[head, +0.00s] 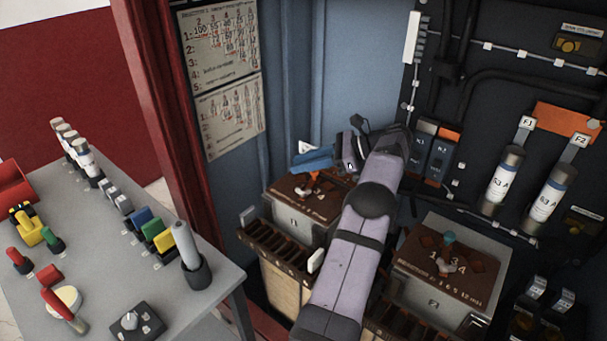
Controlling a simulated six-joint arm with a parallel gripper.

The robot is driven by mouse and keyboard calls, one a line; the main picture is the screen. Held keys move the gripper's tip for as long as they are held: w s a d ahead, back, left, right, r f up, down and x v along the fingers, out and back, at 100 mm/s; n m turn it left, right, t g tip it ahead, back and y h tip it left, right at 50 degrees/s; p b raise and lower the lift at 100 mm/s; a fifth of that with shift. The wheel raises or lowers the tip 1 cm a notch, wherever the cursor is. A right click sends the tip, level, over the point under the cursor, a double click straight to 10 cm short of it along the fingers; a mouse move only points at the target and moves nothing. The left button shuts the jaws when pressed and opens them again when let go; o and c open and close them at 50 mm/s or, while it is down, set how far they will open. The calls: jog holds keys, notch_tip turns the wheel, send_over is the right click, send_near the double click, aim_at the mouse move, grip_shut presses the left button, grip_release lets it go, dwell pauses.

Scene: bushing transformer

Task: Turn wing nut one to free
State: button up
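The left transformer box (283,205), marked 1, has a brown top plate. A small pale piece that looks like wing nut one (314,178) shows on that plate, too small to read clearly. My gripper (338,158) is at the end of my lilac arm, above the right back part of this plate. A blue flat piece (312,160) lies just left of my gripper, over the pale piece; I cannot tell whether they touch. The fingers are too small and partly hidden to show open or shut.
My arm crosses between the two boxes. A dark panel with fuses (505,176) and cables stands at the right. A red cabinet edge (178,120) is left of box 1. A grey table (110,255) with coloured parts stands at the left.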

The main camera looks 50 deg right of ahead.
jog(key=shift+r, duration=0.45)
jog(key=shift+r, duration=0.1)
jog(key=w+a+r+n+g+y+p, duration=0.1)
jog(key=w+a+r+p, duration=0.15)
jog(key=r+p, duration=0.4)
jog(key=w+a+r+g+p, duration=0.1)
jog(key=w+a+r+p, duration=0.15)
jog(key=r+p, duration=0.4)
jog(key=m+g+h+p, duration=0.1)
jog(key=g+h+p, duration=0.1)
jog(key=g+h, duration=0.4)
send_near(304, 188)
jog(key=f, duration=0.2)
jog(key=shift+t, duration=0.3)
jog(key=shift+p+x, duration=1.45)
jog(key=shift+x, duration=1.95)
